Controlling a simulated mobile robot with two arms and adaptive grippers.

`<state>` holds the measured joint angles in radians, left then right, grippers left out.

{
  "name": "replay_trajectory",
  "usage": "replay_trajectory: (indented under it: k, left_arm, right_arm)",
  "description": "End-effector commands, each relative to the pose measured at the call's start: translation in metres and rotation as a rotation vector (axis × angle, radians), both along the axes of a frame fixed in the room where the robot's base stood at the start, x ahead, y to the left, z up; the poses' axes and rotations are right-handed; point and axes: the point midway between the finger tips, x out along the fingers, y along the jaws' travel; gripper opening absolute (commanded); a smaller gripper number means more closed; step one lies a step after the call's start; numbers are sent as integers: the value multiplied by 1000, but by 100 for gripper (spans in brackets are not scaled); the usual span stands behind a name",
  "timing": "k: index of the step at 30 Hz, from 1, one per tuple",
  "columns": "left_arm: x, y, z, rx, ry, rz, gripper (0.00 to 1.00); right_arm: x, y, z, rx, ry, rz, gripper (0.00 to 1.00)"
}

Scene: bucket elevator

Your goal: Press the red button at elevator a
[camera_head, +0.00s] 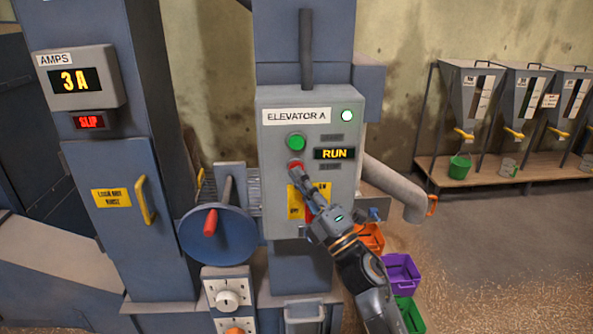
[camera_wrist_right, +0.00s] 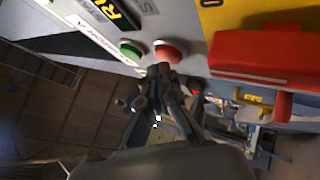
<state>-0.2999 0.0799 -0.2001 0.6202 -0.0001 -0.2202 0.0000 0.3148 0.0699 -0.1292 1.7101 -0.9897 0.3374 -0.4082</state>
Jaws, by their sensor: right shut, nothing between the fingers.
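The Elevator A control box (camera_head: 277,124) hangs on the blue-grey elevator column. It has a green button (camera_head: 296,142) above a red button (camera_head: 295,166), a lit lamp and a display reading RUN (camera_head: 334,153). My right gripper (camera_head: 299,174) is shut and empty, with its fingertips at the red button, just below it in the head view. In the right wrist view the fingertips (camera_wrist_right: 160,70) are close below the red button (camera_wrist_right: 166,54); I cannot tell whether they touch it. The green button (camera_wrist_right: 131,50) is beside it. My left gripper is not in view.
A red part (camera_wrist_right: 262,55) on the box sits beside the gripper. A blue handwheel (camera_head: 217,240) with a red knob is at left, near an AMPS meter (camera_head: 77,78) reading 3 A with SLIP lit. Crates (camera_head: 401,271) stand below right; hoppers (camera_head: 476,92) line the back wall.

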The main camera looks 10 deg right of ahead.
Motion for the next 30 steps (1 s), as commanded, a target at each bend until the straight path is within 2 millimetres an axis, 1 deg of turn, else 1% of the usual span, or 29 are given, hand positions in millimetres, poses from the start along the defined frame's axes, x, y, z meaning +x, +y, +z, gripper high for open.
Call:
replay_trajectory:
  k: [11,30]
  left_arm:
    - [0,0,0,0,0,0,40]
    - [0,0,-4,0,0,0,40]
  right_arm:
    - [1,0,0,0,1,0,0]
    - [8,-1,0,-1,0,-1,0]
